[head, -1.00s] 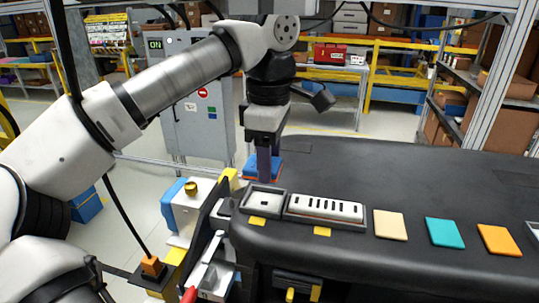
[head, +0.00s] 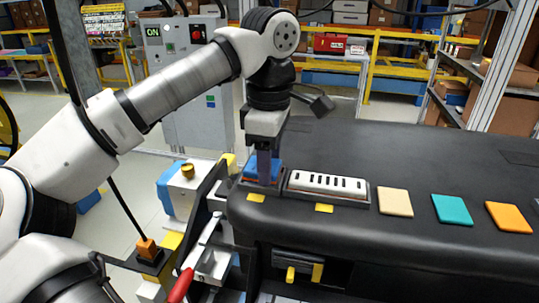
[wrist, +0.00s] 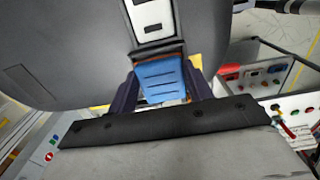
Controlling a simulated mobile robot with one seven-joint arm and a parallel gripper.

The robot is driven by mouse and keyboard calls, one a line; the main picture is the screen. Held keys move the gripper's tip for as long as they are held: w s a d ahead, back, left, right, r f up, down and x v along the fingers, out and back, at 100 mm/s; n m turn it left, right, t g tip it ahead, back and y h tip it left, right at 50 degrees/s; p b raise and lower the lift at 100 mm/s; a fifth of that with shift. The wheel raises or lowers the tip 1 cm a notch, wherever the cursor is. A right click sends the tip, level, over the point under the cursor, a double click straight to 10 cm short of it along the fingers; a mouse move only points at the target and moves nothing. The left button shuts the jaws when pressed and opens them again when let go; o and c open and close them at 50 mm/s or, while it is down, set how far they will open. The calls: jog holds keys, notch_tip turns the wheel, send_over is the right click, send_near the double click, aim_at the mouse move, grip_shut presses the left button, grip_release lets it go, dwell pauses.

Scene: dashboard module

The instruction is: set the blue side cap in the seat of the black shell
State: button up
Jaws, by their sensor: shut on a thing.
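My gripper (head: 264,168) points down at the near left corner of the black shell (head: 420,160) and is shut on the blue side cap (head: 250,172). In the wrist view the ribbed blue cap (wrist: 161,82) lies between the two dark fingers of the gripper (wrist: 162,92). The cap is over the square seat beside the white slotted vent (head: 328,183), and it hides the seat's opening. I cannot tell whether the cap rests fully in the seat or is slightly above it. A yellow tag (head: 256,197) marks the seat's front.
Beige (head: 395,202), teal (head: 452,209) and orange (head: 507,216) tiles lie right of the vent. A fixture with a red-handled clamp (head: 181,285) stands close on the left, near a white-and-blue block (head: 180,185). A grey control cabinet (head: 190,90) stands behind. The shell's top is largely clear.

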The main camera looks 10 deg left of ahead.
jog(key=shift+f, duration=0.1)
jog(key=o, duration=1)
